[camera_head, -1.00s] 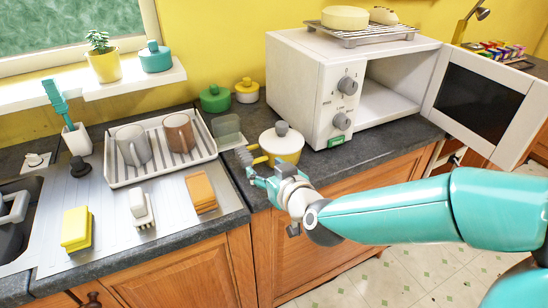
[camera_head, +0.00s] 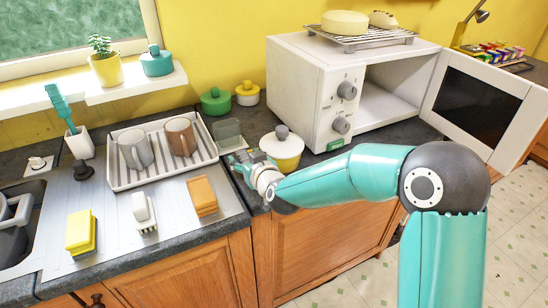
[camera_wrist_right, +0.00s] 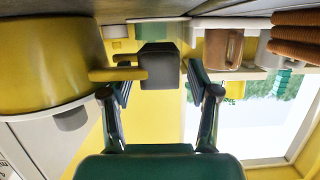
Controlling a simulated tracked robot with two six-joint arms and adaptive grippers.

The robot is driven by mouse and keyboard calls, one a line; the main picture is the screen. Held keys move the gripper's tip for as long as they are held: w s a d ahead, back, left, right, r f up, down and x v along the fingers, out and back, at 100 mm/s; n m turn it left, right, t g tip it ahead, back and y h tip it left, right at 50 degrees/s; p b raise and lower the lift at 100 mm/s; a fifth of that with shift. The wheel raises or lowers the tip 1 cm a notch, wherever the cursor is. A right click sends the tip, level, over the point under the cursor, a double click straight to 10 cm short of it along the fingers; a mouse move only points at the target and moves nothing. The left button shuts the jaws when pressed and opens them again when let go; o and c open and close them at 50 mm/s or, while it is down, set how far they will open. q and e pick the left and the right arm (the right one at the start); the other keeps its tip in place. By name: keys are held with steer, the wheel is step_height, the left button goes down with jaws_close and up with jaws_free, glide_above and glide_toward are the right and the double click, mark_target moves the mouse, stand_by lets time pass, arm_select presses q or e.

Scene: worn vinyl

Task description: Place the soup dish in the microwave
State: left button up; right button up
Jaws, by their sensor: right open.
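The soup dish (camera_head: 283,154) is a yellow pot with a white lid and grey knob, upright on the counter left of the microwave. The microwave (camera_head: 305,98) is white, with its door (camera_head: 481,106) swung wide open and its cavity empty. My right gripper (camera_head: 234,162) is low beside the dish's left side. In the right wrist view, which is upside down, the dish (camera_wrist_right: 45,65) is at the left. Its yellow handle (camera_wrist_right: 117,73) points toward the space between the open fingers of my right gripper (camera_wrist_right: 158,80). My left gripper is out of view.
A dish rack (camera_head: 160,170) with two mugs is to the left. A sponge (camera_head: 80,232), brush (camera_head: 144,212) and orange block (camera_head: 202,195) lie in front. A wire rack (camera_head: 367,40) sits on the microwave.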

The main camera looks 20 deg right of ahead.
jaws_close()
steer(key=shift+r, duration=0.2)
stand_by(0.4)
